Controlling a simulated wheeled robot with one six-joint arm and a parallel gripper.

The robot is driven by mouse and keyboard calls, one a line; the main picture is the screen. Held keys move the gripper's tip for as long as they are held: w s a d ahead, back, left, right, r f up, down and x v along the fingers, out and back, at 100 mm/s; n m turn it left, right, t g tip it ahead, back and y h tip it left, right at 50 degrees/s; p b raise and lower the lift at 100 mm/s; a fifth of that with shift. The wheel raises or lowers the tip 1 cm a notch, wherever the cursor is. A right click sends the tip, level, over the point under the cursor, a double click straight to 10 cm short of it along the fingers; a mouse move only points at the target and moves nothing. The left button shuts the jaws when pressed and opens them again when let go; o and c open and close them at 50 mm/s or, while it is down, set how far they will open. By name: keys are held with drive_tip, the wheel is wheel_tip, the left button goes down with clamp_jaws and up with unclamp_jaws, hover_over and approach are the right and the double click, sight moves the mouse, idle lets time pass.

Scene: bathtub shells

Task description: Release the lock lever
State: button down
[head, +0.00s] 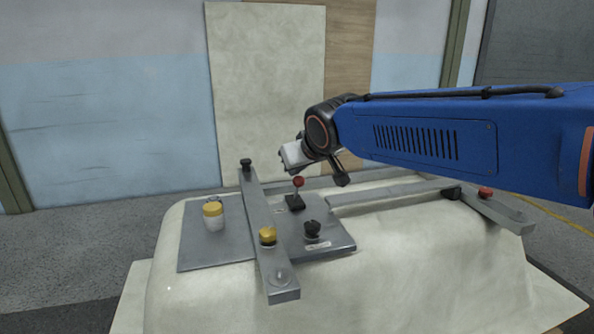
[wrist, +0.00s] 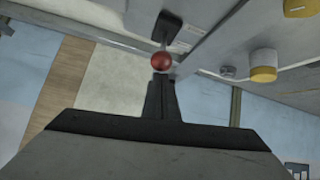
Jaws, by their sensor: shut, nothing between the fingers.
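The lever has a red ball (head: 299,182) on a short stem and rises from a dark base (head: 295,203) on the grey plate. Its red ball also shows in the wrist view (wrist: 162,62), just beyond my fingertips. My gripper (wrist: 161,84) is shut, with nothing between its fingers. In the head view its pale body is just above the red ball, and the fingers are hard to make out. I cannot tell whether the fingertips touch the ball.
The grey plate (head: 199,253) lies on a pale tub shell (head: 420,270). A yellow-capped jar (head: 213,216) stands left and a black knob (head: 312,229) front right. A red knob (head: 485,193) is farther right.

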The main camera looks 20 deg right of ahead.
drive_tip(key=w+r+v, duration=0.1)
drive_tip(key=v, duration=0.8)
drive_tip(key=shift+a+r, duration=0.3)
drive_tip(key=shift+r, duration=0.2)
